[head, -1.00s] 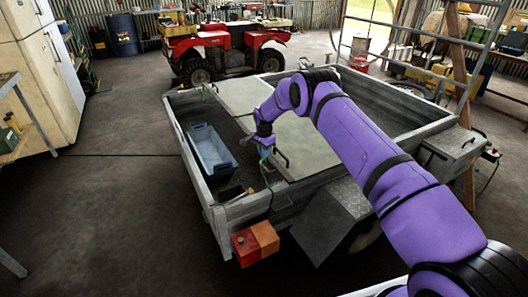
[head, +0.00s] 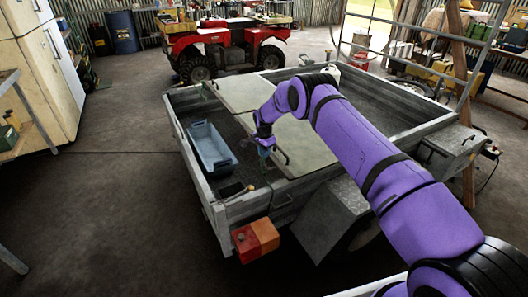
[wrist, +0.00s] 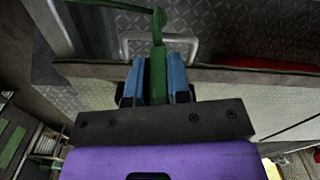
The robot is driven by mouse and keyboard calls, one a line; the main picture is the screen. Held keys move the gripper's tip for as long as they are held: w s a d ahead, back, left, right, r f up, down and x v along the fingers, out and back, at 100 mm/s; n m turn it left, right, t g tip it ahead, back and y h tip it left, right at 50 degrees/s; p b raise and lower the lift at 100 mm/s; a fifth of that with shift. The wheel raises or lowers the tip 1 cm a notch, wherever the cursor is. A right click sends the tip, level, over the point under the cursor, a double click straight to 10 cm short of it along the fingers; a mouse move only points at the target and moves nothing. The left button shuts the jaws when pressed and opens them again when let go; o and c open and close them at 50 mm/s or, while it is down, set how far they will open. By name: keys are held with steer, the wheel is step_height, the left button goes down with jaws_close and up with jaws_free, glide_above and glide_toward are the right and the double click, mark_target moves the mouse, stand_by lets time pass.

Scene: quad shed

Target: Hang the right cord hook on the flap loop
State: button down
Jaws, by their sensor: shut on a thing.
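The right cord hook (wrist: 158,72) is green and upright between the two blue fingers of my gripper (wrist: 157,82), which is shut on it. A green cord (wrist: 115,5) runs from its top to the left. The flap loop (wrist: 190,45), a pale metal bar, lies just beyond the hook in the wrist view. The hook overlaps the loop there; I cannot tell whether they touch. In the head view my gripper (head: 264,149) is low over the near left edge of the grey flap (head: 305,146), and the hook is too small to make out.
The trailer's open bed on the left holds a blue tub (head: 211,149). The trailer's side wall (head: 250,205) stands near my gripper. A red and orange lamp (head: 256,239) is on the near corner. A red quad bike (head: 230,45) stands behind.

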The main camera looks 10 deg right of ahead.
steer(key=shift+f, duration=0.8)
steer(key=c, duration=0.5)
jaws_free()
steer(key=shift+r, duration=0.1)
steer(key=shift+r, duration=4.4)
